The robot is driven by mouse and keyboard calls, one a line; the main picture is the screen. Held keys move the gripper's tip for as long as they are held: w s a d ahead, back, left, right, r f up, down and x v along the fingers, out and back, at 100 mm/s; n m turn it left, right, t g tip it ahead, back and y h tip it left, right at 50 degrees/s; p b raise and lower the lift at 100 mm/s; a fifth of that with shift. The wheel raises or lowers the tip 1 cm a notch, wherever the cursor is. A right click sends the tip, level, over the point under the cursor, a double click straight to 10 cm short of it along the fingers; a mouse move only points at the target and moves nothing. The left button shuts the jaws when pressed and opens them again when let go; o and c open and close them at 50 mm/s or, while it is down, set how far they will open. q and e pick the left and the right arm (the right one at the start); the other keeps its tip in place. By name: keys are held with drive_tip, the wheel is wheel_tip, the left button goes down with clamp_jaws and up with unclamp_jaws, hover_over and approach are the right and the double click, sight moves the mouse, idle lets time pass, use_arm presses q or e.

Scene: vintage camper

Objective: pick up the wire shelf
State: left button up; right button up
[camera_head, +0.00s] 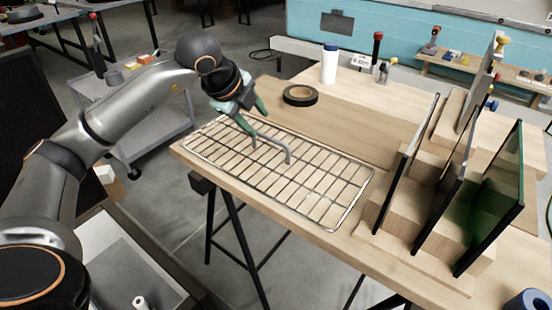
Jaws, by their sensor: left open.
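The wire shelf (318,190) is a flat rectangular metal rack. It lies on the wooden table (262,196), along the table's near left edge. My left gripper (271,157) is above the rack's far left part, its two thin fingers spread apart and pointing down toward the wires. Nothing shows between the fingers. I cannot tell whether the fingertips touch the rack. My right gripper is not in view.
A black tape roll (300,95) and a white bottle (329,64) stand behind the rack. A wooden rack with upright dark glass panels (487,200) stands close on the right. A grey cart (150,125) is beyond the table at left.

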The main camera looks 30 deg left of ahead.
sight(272, 139)
use_arm(q)
drive_tip(key=x, duration=0.9)
drive_tip(key=shift+d+f, duration=0.15)
drive_tip(key=shift+f, duration=0.1)
drive_tip(key=shift+c, duration=0.2)
clamp_jaws()
drive_tip(key=shift+r, duration=0.15)
idle(0.8)
